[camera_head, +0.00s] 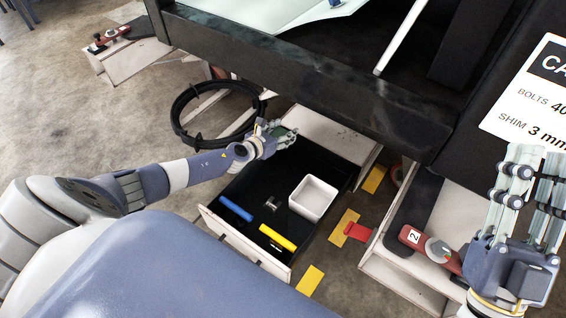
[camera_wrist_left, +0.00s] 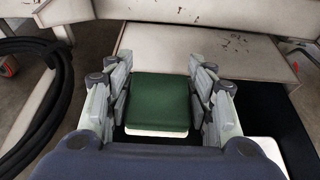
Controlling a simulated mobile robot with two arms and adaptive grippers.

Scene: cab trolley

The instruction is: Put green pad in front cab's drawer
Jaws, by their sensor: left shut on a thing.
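The green pad (camera_wrist_left: 160,100) has a pale underside and sits between the fingers of my left gripper (camera_wrist_left: 160,103) in the left wrist view. My left gripper (camera_head: 284,134) is shut on it, over the far left part of the open drawer (camera_head: 238,241). In the head view only a little of the pad (camera_head: 286,131) shows between the fingers. The drawer has a black inside and a pale front panel. My right gripper (camera_head: 533,185) is at the far right, fingers pointing up, open and empty, away from the drawer.
The drawer holds a white square box (camera_head: 313,198), a blue bar (camera_head: 236,208), a yellow bar (camera_head: 277,237) and a small metal part (camera_head: 271,203). A black coiled cable (camera_head: 188,135) lies left of the gripper. A dark beam (camera_head: 330,85) runs above.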

